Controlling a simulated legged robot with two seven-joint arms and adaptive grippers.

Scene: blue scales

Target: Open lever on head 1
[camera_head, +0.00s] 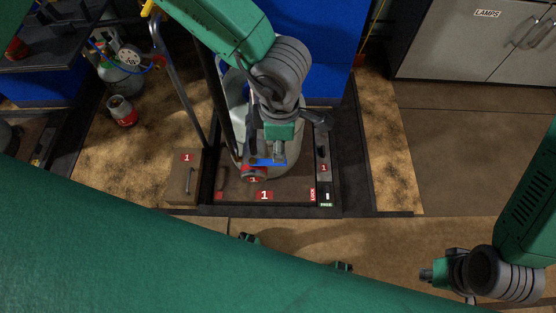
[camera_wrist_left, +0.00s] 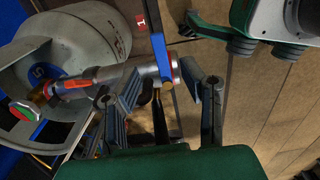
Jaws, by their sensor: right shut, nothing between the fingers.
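Head 1, a metal filling head with red bands (camera_wrist_left: 112,76), lies across the top of a grey gas cylinder (camera_wrist_left: 85,28) in the left wrist view. Its blue lever (camera_wrist_left: 157,45) sticks up past the silver end; a blue strip (camera_head: 268,162) also shows below my left gripper in the head view. My left gripper (camera_wrist_left: 163,77) is open, with a finger on either side of the silver end; I cannot tell whether it touches. In the head view my left wrist (camera_head: 278,130) hides much of the head. My right gripper (camera_head: 430,274) is shut and empty at lower right, away from the cylinder.
A hand-truck frame (camera_head: 178,75) rises at left.

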